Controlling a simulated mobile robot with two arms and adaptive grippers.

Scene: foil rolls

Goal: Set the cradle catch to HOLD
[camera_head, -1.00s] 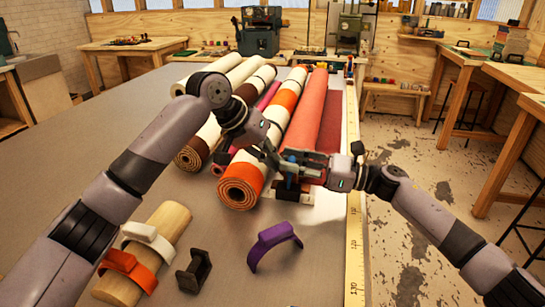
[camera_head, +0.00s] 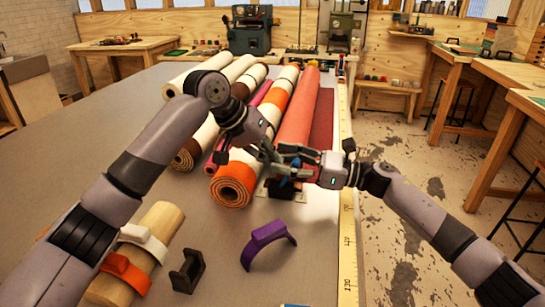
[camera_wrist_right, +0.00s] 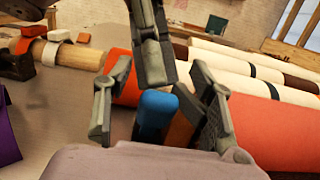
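A black cradle (camera_head: 277,188) stands at the near end of the red roll (camera_head: 298,112), partly hidden under my grippers. A blue part, which looks like the catch lever, shows in the right wrist view (camera_wrist_right: 156,112); its setting cannot be read. My right gripper (camera_wrist_right: 160,105) is open, its fingers on either side of the blue part with gaps visible. In the head view the right gripper (camera_head: 288,160) is above the cradle. My left gripper (camera_head: 262,150) is close beside it, overlapping it in view; its opening is unclear.
An orange-and-white roll (camera_head: 232,186) and other rolls lie left of the cradle. A purple clip (camera_head: 268,240), a small black cradle (camera_head: 187,271) and a wooden roll with clips (camera_head: 160,222) are in front. A yellow measuring strip (camera_head: 347,240) runs along the table's right edge.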

